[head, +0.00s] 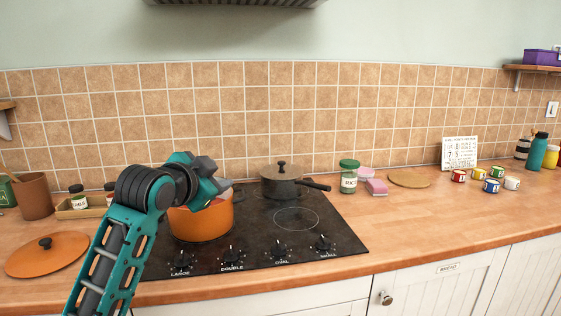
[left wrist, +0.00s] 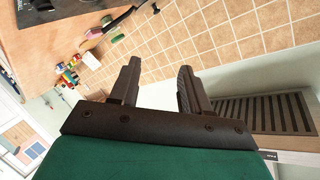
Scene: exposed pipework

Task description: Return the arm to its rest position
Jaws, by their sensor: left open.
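My left arm comes in from the lower left in the head view, teal and black. Its gripper (head: 212,175) is above the orange pot on the hob, partly hidden by my own wrist. In the left wrist view the two dark fingers of my left gripper (left wrist: 158,82) are apart, with nothing between them but wall tiles behind. My right gripper shows in neither view.
The orange pot (head: 203,224) stands open on the black hob (head: 300,255). A grey lidded pan (head: 282,184) is behind it. An orange lid (head: 46,254) lies on the counter at left. A green-lidded jar (head: 348,178) stands right of the hob. The front right counter is clear.

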